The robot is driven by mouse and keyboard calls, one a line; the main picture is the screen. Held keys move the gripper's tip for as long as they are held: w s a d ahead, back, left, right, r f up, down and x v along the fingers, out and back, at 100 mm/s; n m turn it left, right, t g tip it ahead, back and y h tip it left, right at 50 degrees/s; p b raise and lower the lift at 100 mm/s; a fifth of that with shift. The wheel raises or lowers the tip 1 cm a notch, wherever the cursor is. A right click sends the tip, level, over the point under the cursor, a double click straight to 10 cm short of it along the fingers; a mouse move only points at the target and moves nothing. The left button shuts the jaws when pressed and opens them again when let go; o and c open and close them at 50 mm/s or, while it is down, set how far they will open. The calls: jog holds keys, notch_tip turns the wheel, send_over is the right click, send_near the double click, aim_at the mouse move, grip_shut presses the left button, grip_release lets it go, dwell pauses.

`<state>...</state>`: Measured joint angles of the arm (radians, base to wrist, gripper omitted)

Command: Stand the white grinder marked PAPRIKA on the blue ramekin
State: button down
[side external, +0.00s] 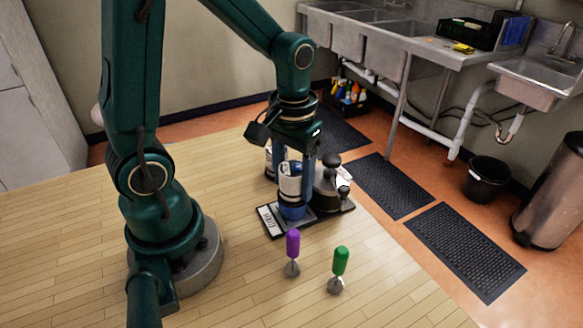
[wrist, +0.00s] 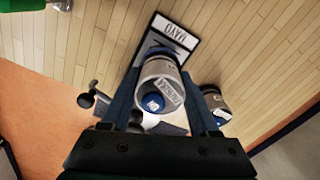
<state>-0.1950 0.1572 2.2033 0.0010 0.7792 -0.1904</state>
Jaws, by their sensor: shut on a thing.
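The white grinder (side external: 290,184) is upright between the fingers of my gripper (side external: 293,180), which is shut on it. In the wrist view the grinder (wrist: 167,84) shows its blue top and a label too small to read surely. The blue ramekin (side external: 292,211) is directly below the grinder in the side view. The grinder's base is at the ramekin's top; I cannot tell whether it rests on it or hangs just above. In the wrist view the grinder hides most of the ramekin.
A dark tray (side external: 270,232) with a MAYO label lies under the ramekin. A second blue-topped grinder (wrist: 214,101) stands close beside my gripper. A grey-and-black item (side external: 327,188) stands on the other side. Purple-handled (side external: 292,244) and green-handled (side external: 340,262) tools stand in front.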

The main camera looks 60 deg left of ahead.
aim_at(293, 166)
jog(key=shift+f, duration=0.45)
jog(key=shift+c, duration=2.1)
grip_release()
jog(key=shift+r, duration=5.55)
